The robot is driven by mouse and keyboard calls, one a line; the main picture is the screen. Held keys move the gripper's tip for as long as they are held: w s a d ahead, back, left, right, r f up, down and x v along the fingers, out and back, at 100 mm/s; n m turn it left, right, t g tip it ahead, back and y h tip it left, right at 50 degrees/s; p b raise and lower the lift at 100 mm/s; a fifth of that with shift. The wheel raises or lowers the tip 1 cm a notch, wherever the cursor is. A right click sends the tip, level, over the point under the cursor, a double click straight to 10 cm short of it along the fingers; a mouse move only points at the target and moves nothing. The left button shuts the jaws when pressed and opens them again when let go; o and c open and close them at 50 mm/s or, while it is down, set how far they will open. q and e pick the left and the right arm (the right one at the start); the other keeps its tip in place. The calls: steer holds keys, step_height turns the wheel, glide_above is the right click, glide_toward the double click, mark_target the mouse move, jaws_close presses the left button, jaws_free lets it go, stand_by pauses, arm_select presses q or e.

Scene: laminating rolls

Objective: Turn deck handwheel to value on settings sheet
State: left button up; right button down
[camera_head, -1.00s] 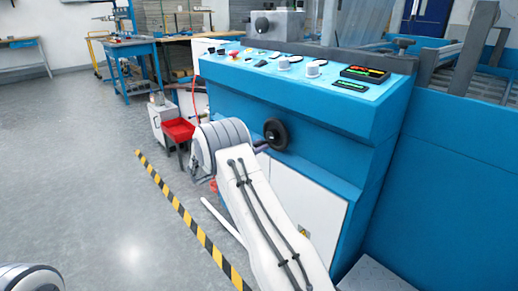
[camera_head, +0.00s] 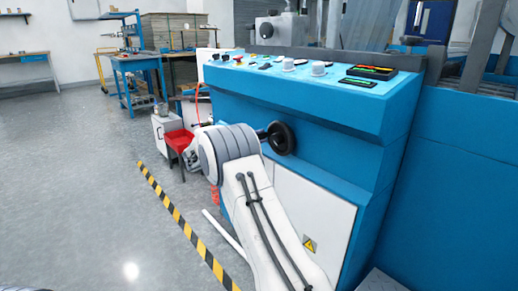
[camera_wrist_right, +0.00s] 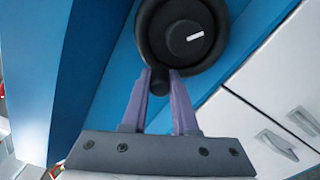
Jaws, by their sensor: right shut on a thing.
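The black deck handwheel (camera_head: 281,138) is on the blue front of the machine. In the right wrist view the handwheel (camera_wrist_right: 184,32) fills the top, with a white mark on its hub pointing right and slightly up. My right gripper (camera_wrist_right: 160,78) is shut on the handwheel's small dark handle (camera_wrist_right: 160,86) at the lower rim, one purple finger on each side. In the head view my right arm hides most of this gripper. I cannot make out a settings sheet.
The sloped console top holds knobs (camera_head: 288,64), buttons and a lit red-and-green display (camera_head: 371,72). White cabinet doors (camera_head: 310,205) are below the wheel. A red bin (camera_head: 179,141) stands to the left. Yellow-black floor tape (camera_head: 184,225) borders clear grey floor.

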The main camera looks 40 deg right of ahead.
steer(key=m+b, duration=0.1)
steer(key=r+m+b, duration=0.1)
steer(key=m+b, duration=0.2)
steer(key=shift+s+r, duration=0.1)
steer(key=shift+r, duration=0.15)
steer(key=shift+s+r+m+b, duration=0.2)
steer(key=shift+r+m+b, duration=0.4)
steer(key=shift+m+b, duration=0.45)
steer(key=shift+r, duration=0.1)
steer(key=c, duration=0.7)
jaws_free()
steer(key=shift+s+a+p, duration=0.15)
steer(key=shift+a+p, duration=0.45)
steer(key=shift+a, duration=1.15)
steer(key=shift+s+a+p, duration=0.2)
steer(key=shift+a+p, duration=0.4)
steer(key=shift+a, duration=1.15)
steer(key=shift+s+a+p, duration=0.15)
steer(key=shift+a+p, duration=0.45)
steer(key=shift+a, duration=1.15)
